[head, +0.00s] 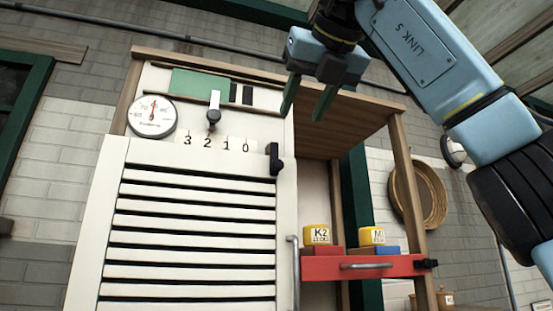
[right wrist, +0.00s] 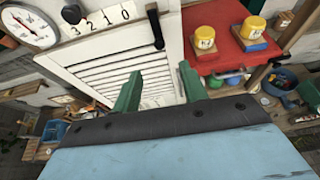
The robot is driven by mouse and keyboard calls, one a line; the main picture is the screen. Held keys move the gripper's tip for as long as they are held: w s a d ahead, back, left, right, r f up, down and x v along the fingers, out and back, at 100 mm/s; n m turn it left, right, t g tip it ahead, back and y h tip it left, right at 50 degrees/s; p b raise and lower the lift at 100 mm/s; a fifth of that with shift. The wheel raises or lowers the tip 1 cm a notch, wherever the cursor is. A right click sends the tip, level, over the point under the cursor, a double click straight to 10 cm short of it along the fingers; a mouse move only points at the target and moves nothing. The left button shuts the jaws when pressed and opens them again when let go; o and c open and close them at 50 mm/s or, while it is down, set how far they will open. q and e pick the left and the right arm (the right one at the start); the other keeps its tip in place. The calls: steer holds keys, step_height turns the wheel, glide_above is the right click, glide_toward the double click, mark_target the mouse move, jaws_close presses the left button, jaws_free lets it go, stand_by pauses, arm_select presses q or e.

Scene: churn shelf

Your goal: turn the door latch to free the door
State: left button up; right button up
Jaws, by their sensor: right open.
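The white louvred door (head: 110,215) fills the lower left of the cabinet front in the head view. Its black latch (head: 274,158) sits at the door's upper right corner and stands upright, its lower end over the door's edge. The latch also shows near the top middle of the right wrist view (right wrist: 155,27). My right gripper (head: 306,104) is open and empty, with green fingers, above and right of the latch and apart from it. Its fingers also show in the right wrist view (right wrist: 160,90), below the latch in the picture. My left gripper is not in view.
A round dial (head: 152,116) and a slider lever (head: 214,108) over the numbers 3 2 1 0 sit above the door. A red drawer (head: 345,267) with yellow-topped blocks (head: 317,234) juts out at right. A grey vertical handle (head: 295,270) stands beside the door.

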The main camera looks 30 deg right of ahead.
mark_target(279, 162)
steer(key=p+x, duration=0.1)
steer(key=x, duration=1.1)
steer(key=shift+w, duration=0.2)
jaws_close()
